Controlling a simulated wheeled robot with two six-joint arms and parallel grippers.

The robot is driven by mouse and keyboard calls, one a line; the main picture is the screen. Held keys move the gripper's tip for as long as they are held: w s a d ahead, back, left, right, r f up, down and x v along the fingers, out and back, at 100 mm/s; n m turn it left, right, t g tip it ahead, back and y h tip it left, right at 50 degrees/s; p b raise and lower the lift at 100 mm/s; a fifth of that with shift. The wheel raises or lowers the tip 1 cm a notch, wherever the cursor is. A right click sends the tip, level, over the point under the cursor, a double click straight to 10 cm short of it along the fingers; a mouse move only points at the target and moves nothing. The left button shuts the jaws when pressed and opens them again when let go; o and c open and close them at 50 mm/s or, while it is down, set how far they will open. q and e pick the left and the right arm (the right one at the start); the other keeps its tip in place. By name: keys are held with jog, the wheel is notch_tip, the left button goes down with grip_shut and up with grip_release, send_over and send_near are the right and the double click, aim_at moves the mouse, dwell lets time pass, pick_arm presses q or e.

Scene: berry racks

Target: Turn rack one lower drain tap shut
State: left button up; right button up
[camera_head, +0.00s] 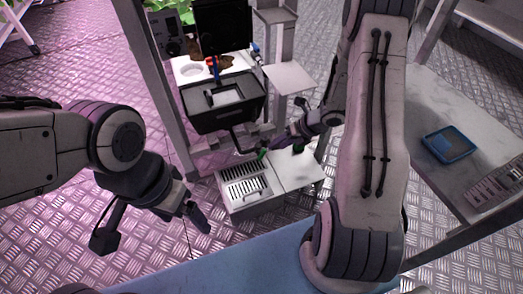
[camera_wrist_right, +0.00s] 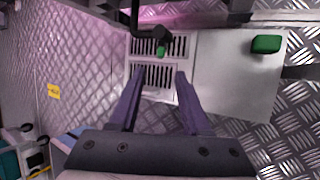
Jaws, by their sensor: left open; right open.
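A black drain pipe (camera_wrist_right: 146,32) comes in at the top of the right wrist view. A small green piece (camera_wrist_right: 161,49), which looks like the tap handle, sits at its end above a slotted grate. The green piece also shows in the head view (camera_head: 262,154), under the black tub (camera_head: 226,126). My right gripper (camera_wrist_right: 157,84) is open and empty. Its fingertips point at the grate, short of the green piece and apart from it in the picture. In the head view it (camera_head: 273,147) is beside the pipe. My left gripper (camera_head: 193,212) is open and empty at lower left.
The white drain box (camera_head: 246,207) with slotted grates stands on the metal floor. A green block (camera_wrist_right: 266,44) lies on its plain lid. Rack posts (camera_head: 160,90) flank the tub. A side table (camera_head: 415,105) with a blue tray (camera_head: 448,144) stands at right.

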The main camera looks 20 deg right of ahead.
aim_at(265, 153)
jog(key=b+x, duration=0.5)
jog(key=x, duration=0.4)
jog(key=shift+d, duration=0.15)
jog(key=shift+w+a+f+b, duration=0.3)
jog(key=shift+f+b, duration=0.2)
jog(key=shift+b, duration=0.05)
jog(key=shift+c, duration=0.3)
grip_shut()
